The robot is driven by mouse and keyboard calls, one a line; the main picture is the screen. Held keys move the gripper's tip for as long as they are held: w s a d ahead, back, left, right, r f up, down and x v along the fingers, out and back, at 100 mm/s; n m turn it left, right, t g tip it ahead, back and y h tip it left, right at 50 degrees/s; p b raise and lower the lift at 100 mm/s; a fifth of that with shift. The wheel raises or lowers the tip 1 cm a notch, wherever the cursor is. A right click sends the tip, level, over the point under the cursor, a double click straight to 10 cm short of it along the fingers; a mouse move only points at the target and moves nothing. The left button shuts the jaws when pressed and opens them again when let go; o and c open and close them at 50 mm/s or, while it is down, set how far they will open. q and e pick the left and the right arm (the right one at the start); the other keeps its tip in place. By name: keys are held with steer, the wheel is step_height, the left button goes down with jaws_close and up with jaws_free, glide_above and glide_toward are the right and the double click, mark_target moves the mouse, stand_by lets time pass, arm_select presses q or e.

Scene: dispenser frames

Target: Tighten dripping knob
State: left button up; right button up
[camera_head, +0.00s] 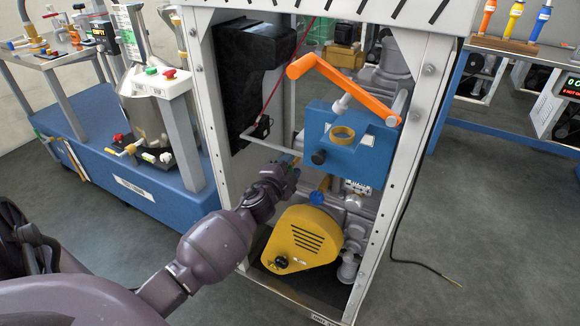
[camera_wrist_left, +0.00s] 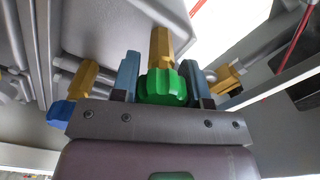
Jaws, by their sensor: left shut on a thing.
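A green ribbed knob (camera_wrist_left: 162,85) on a brass-coloured stem (camera_wrist_left: 160,48) shows in the left wrist view. My left gripper (camera_wrist_left: 160,80) has one blue-grey finger on each side of it and is shut on it. In the head view my left arm reaches into the open dispenser frame, and the left gripper (camera_head: 287,168) is at the pipework left of the blue box. The green knob cannot be made out there, as the gripper and wrist cover it. No drip can be seen. My right gripper is not in view.
Inside the white frame (camera_head: 412,150) are a blue box (camera_head: 345,165) with an orange lever (camera_head: 345,84), a blue knob (camera_head: 317,197) and a yellow cover (camera_head: 300,238) below. A black unit (camera_head: 245,85) hangs at left. A blue cart (camera_head: 120,165) stands left.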

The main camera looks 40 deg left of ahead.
arm_select(q)
steer(key=o, duration=0.9)
steer(key=shift+o, duration=0.2)
steer(key=shift+s, duration=0.1)
steer(key=p+v, duration=0.1)
steer(key=v, duration=0.9)
steer(key=shift+s+p, duration=0.3)
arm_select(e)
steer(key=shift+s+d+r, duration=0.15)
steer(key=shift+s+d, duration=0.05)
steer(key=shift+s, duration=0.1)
arm_select(q)
steer(key=shift+d+f, duration=0.1)
steer(key=shift+d, duration=0.1)
